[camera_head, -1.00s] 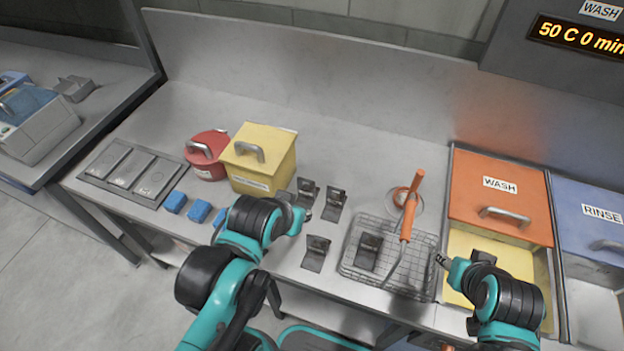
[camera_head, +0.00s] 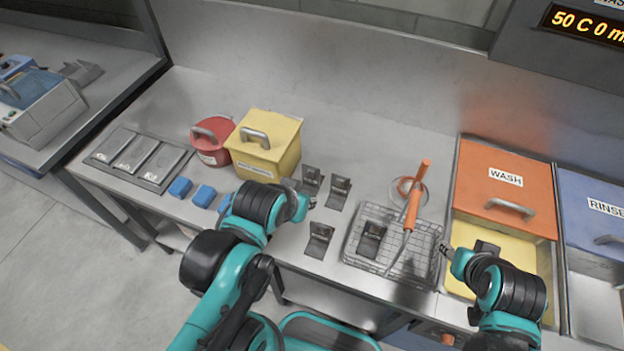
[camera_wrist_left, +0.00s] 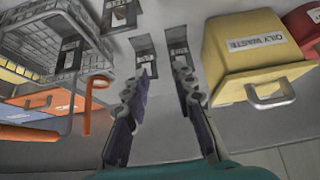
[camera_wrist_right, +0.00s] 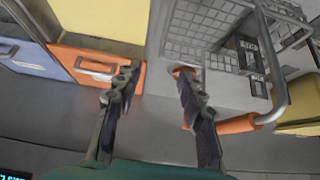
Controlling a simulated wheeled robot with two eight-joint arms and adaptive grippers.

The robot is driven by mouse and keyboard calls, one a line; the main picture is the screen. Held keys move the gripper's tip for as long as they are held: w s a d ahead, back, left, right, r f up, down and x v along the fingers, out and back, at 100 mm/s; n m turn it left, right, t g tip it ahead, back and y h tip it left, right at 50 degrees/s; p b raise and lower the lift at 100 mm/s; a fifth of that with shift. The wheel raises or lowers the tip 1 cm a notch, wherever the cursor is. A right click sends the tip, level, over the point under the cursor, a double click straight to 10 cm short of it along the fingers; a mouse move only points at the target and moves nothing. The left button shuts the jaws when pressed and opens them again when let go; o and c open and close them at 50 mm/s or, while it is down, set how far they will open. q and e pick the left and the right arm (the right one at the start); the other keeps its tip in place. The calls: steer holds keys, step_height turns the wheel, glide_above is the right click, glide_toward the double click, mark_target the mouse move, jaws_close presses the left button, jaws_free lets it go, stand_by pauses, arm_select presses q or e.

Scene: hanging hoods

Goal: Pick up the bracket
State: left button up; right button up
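Dark metal brackets stand on the steel counter: one at the back left (camera_head: 311,180), one beside it (camera_head: 339,192) and one nearer the front (camera_head: 319,240). Another bracket (camera_head: 371,238) lies in the wire basket (camera_head: 352,246). My left gripper (camera_head: 304,206) is just in front of the two back brackets. In the left wrist view its fingers (camera_wrist_left: 160,82) are apart and empty, pointing toward these brackets (camera_wrist_left: 144,54) (camera_wrist_left: 178,50). My right gripper (camera_head: 446,250) is at the basket's right side; in the right wrist view its fingers (camera_wrist_right: 156,75) are apart and empty.
A yellow oily-waste bin (camera_head: 264,146) and a red pot (camera_head: 211,141) stand left of the brackets. Blue blocks (camera_head: 180,187) lie near the front edge. The basket has an upright orange handle (camera_head: 412,210). Orange WASH (camera_head: 480,185) and blue RINSE (camera_head: 590,200) tanks are at right.

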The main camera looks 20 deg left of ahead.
arm_select(q)
steer(key=shift+o, duration=0.4)
steer(key=n+g+p, duration=0.5)
steer(key=n+g, duration=0.2)
steer(key=n, duration=1.1)
glide_above(311, 178)
steer(key=f, duration=0.5)
steer(key=shift+d+f, duration=0.2)
steer(key=shift+d, duration=0.05)
steer(key=shift+w+f, duration=0.15)
steer(key=shift+f, duration=0.5)
steer(key=f+b, duration=0.1)
steer(key=f, duration=0.1)
steer(key=f+b, duration=0.1)
steer(key=f, duration=0.4)
steer(key=shift+a+f+b, duration=0.1)
steer(key=shift+a+b, duration=0.2)
steer(key=shift+b, duration=0.1)
steer(key=shift+c, duration=1)
jaws_close()
